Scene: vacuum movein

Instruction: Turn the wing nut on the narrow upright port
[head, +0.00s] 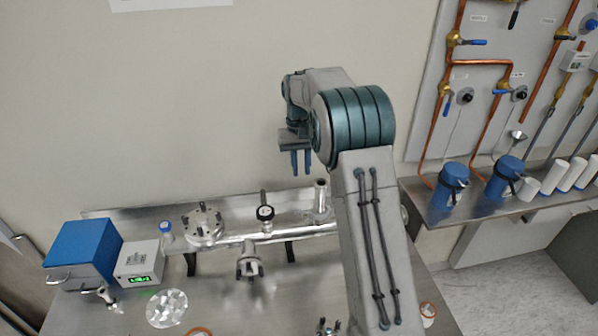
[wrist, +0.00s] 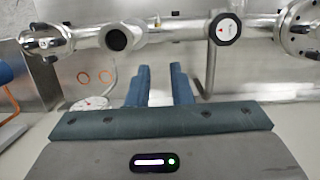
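My gripper (head: 301,168) hangs in the air above the bench, fingers down, near and slightly left of the narrow upright port (head: 320,197) in the head view. The port is a short steel tube rising from the right part of the pipe (head: 285,234). I cannot make out its wing nut in the head view. In the wrist view the two fingers of my gripper (wrist: 160,78) stand apart with nothing between them. The pipe (wrist: 165,35) crosses the top of that view, with a clamped fitting (wrist: 45,41) at its left end.
A blue box (head: 84,250) and a white display box (head: 139,260) stand at the left. My arm hides part of the bench's right side.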

